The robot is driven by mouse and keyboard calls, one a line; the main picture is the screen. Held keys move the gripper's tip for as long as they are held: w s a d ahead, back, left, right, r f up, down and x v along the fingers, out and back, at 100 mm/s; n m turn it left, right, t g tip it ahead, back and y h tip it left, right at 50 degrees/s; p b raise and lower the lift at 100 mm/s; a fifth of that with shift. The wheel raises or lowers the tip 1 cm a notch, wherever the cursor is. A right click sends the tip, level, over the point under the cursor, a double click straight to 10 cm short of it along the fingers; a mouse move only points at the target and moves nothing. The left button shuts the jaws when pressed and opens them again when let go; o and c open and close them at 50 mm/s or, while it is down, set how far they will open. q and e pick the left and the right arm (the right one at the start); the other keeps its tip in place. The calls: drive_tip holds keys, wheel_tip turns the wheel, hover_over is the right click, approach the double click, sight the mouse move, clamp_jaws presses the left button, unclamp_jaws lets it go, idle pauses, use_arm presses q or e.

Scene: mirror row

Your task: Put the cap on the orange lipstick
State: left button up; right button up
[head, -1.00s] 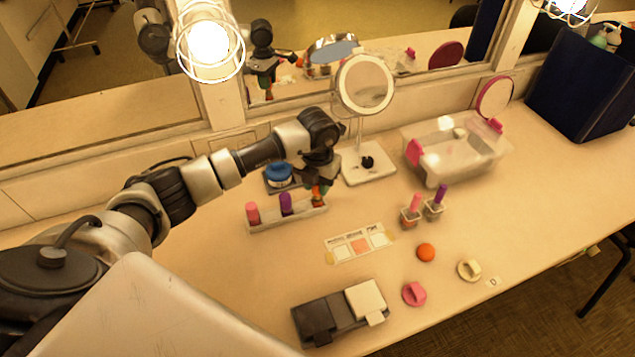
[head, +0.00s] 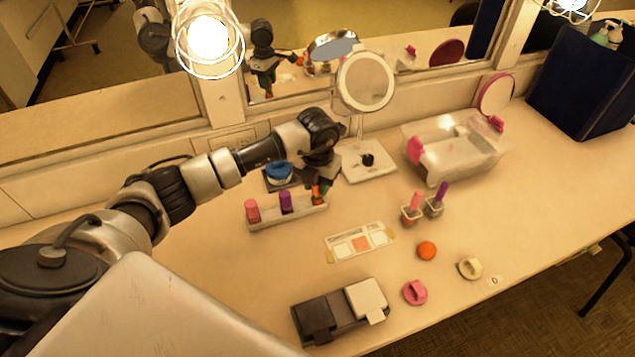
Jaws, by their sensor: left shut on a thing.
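My left gripper (head: 318,187) reaches over the right end of a white rack (head: 270,222) and is shut on a small orange piece, which looks like the orange cap (head: 317,194). The fingers hide much of it. The orange lipstick cannot be told apart from the held piece at this spot. I cannot tell whether the two touch. A pink piece (head: 252,211) and a purple piece (head: 286,203) stand upright in the same rack, left of the gripper. My right gripper is not in view.
A round mirror (head: 365,81) on a white base and a blue-topped pot (head: 279,173) stand close behind.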

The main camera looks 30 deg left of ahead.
use_arm(q)
drive_tip(key=shift+f+b, duration=0.45)
drive_tip(key=shift+f, duration=0.05)
idle(0.9)
drive_tip(key=o, duration=1.5)
drive_tip(key=shift+r, duration=0.1)
drive_tip(key=shift+r+p, duration=2.55)
drive_tip(key=shift+r, duration=0.95)
clamp_jaws()
